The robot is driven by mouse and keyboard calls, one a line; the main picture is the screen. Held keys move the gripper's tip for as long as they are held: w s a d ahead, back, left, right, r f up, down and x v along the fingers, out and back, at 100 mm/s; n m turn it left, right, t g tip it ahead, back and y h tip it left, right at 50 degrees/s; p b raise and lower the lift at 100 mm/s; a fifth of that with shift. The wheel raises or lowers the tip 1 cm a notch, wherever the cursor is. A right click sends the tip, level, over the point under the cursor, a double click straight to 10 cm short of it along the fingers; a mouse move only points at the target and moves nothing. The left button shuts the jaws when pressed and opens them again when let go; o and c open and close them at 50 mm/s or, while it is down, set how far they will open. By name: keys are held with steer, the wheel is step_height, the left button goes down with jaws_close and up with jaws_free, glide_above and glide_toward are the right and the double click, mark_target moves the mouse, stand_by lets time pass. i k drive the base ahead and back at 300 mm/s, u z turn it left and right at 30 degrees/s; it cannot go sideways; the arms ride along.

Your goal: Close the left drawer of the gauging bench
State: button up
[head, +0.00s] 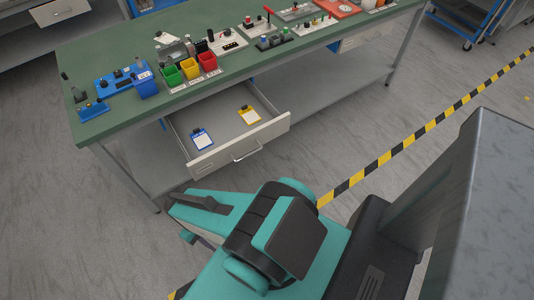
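The gauging bench (120,124) has a green top and stands across the upper left of the head view. Its left drawer (222,158) is pulled well out. The light front panel faces me, with a metal bar handle (247,154) on it. Inside lie a blue-edged tag (202,140) and a yellow-edged tag (249,116), apart from each other. My teal and black arm (270,240) is in front of the drawer, lower in the picture. I cannot make out my gripper's fingers; they are out of view or hidden by the arm.
Blue, green, yellow and red bins (190,69) and several small fixtures stand on the bench top. A second drawer (362,39) farther right looks shut. A yellow-black floor stripe (420,129) runs diagonally. The floor right of the drawer is clear. A blue cart (468,22) stands top right.

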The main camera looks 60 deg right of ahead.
mark_target(231, 138)
steer(key=u, duration=0.15)
steer(key=k, duration=1.25)
steer(key=z, duration=0.9)
steer(key=i, duration=1)
steer(key=z, duration=0.2)
